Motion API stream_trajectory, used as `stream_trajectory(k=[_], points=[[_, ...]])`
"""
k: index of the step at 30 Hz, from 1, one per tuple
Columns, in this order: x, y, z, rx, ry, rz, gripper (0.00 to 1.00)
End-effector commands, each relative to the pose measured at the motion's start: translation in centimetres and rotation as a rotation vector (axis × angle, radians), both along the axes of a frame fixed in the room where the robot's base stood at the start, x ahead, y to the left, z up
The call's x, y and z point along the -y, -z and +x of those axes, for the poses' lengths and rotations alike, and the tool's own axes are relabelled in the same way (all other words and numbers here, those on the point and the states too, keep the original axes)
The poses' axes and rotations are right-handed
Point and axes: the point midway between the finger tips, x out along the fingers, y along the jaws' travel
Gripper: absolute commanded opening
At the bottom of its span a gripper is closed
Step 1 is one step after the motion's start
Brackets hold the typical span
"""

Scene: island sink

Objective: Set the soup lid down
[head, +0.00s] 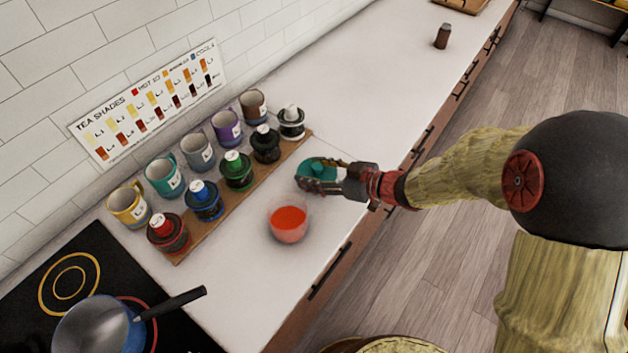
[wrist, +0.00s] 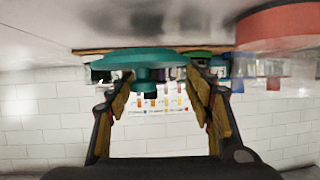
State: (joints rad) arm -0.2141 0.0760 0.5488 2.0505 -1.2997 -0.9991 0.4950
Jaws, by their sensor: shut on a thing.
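The soup lid (head: 317,170) is a teal disc with a knob on top, above or on the white counter, right of the wooden rack. It also shows in the wrist view (wrist: 150,60), where the picture is upside down and the knob points down. My gripper (head: 335,178) is shut on the lid, with a finger on each side of it in the wrist view (wrist: 160,95). The lid looks about level. I cannot tell whether its underside touches the counter. A clear bowl of red soup (head: 288,220) stands uncovered, nearer and left of the lid.
The wooden rack (head: 190,248) holds several lidded jars, with several mugs (head: 197,152) behind it along the wall. A pot (head: 95,328) sits on the black stove at lower left. A brown jar (head: 442,36) stands far back. The counter (head: 370,100) beyond the lid is clear.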

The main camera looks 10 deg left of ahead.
Motion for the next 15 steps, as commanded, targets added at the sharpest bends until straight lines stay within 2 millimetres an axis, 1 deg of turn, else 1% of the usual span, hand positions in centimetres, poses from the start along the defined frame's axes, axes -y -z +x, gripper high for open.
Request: stream_trajectory(k=[1, 3, 6, 15], points=[[0.0, 0.8, 0.4, -0.001, 0.0, -0.001, 0.35], [0.0, 2.2, 0.2, -0.004, 0.0, -0.001, 0.35], [0.0, 3.5, 0.2, -0.004, -0.001, 0.0, 0.35], [0.0, 3.4, 0.2, -0.001, 0.0, 0.0, 0.35]])
